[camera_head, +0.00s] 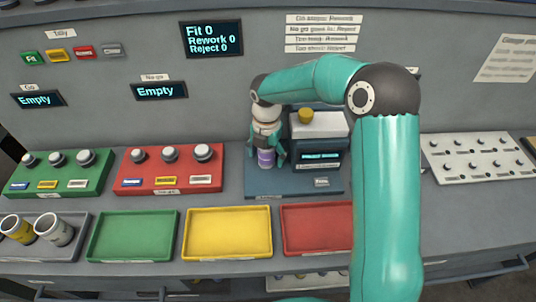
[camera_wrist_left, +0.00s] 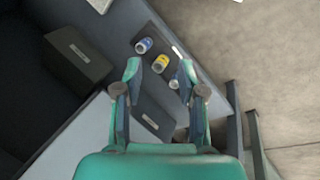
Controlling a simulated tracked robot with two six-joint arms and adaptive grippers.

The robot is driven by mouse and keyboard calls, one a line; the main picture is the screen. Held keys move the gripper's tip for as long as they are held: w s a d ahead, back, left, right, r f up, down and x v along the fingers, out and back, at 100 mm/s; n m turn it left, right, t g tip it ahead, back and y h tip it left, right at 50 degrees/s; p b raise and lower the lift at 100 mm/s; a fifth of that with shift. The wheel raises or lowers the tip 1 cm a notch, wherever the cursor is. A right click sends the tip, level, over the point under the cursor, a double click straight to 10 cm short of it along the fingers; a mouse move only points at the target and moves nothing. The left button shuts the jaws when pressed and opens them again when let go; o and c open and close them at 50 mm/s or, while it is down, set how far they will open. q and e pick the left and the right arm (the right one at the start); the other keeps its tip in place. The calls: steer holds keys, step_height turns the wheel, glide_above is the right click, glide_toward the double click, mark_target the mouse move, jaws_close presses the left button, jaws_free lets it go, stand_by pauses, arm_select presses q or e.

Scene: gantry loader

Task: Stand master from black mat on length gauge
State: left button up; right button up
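A purple-banded cylinder (camera_head: 265,158), seemingly the master, stands upright on the dark blue base of the length gauge (camera_head: 300,184), left of its display. My right gripper (camera_head: 266,160) points down over it, one finger on each side. The fingers look spread wider than the cylinder, though contact is hard to judge at this size. My left gripper (camera_wrist_left: 160,70) is open and empty in the left wrist view. The black mat cannot be made out for certain in the head view.
Green (camera_head: 60,172) and red (camera_head: 168,168) blocks with knobs stand at left. Green (camera_head: 132,236), yellow (camera_head: 228,232) and red (camera_head: 317,230) trays line the front. A grey tray (camera_head: 68,240) holds cylinders. A white board (camera_head: 480,155) lies right. My right arm covers part of the bench.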

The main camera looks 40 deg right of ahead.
step_height(320, 180, up, 12)
stand_by(0.8)
steer(key=shift+f, duration=0.1)
